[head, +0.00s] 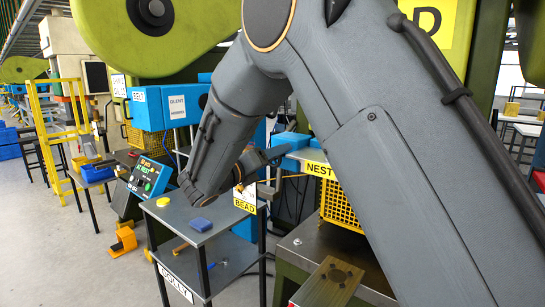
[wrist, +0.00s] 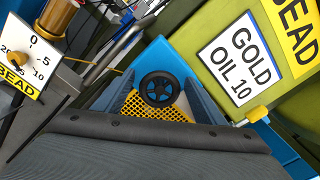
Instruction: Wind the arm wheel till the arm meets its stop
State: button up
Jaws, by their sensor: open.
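My gripper (wrist: 159,79) is open. Its two blue-grey fingers show on the left and right of the wheel, and I see no contact. I cannot tell whether the fingertips reach as far as the rim. A white scale plate (wrist: 33,58) marked 0, 5 and 10 stands at the left, above a yellow BEAD label. In the head view my arm hides most of this area, and neither the wheel nor the stop can be made out.
A yellow mesh (wrist: 178,108) lies behind the wheel. A GOLD OIL 10 sign (wrist: 238,64) and a yellow knob (wrist: 258,114) are close on the right. In the head view a grey DOLLY trolley (head: 170,215) with a blue item (head: 201,225) stands below my arm; open floor lies left.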

jog(key=c, duration=1.1)
jog(key=shift+o, duration=0.2)
